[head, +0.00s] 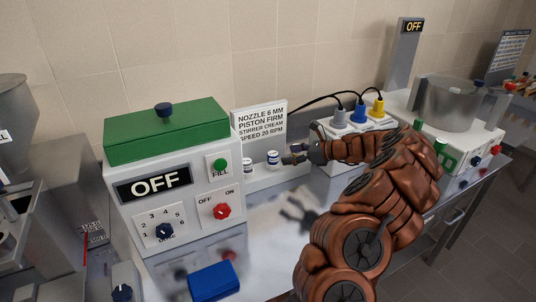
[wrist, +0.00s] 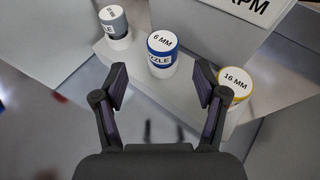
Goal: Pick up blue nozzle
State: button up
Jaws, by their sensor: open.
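The blue nozzle is a short white cylinder with a blue band, and its top reads 6 MM. In the wrist view the blue nozzle (wrist: 162,54) stands upright on a pale ledge, ahead of and centred between my open fingers. My gripper (wrist: 162,88) is open and empty, with the nozzle just beyond the fingertips. In the head view my gripper (head: 287,155) is at the ledge, right of a small white cylinder with a dark blue band (head: 273,159), which appears to be the same nozzle.
A grey nozzle (wrist: 114,22) stands left and a yellow 16 MM nozzle (wrist: 235,84) right, close to my right finger. A sign (head: 260,122) stands behind. The green-topped machine (head: 168,175) is left, and a box with coloured plugs (head: 358,122) right. A blue block (head: 213,281) lies in front.

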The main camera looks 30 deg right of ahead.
aim_at(273, 156)
jog(key=shift+p+x, duration=0.6)
jog(key=shift+x, duration=1.3)
jog(key=shift+p+x, duration=0.6)
jog(key=shift+x, duration=1.3)
jog(key=shift+w+d, duration=0.15)
jog(key=shift+c, duration=0.4)
jog(key=c, duration=1.2)
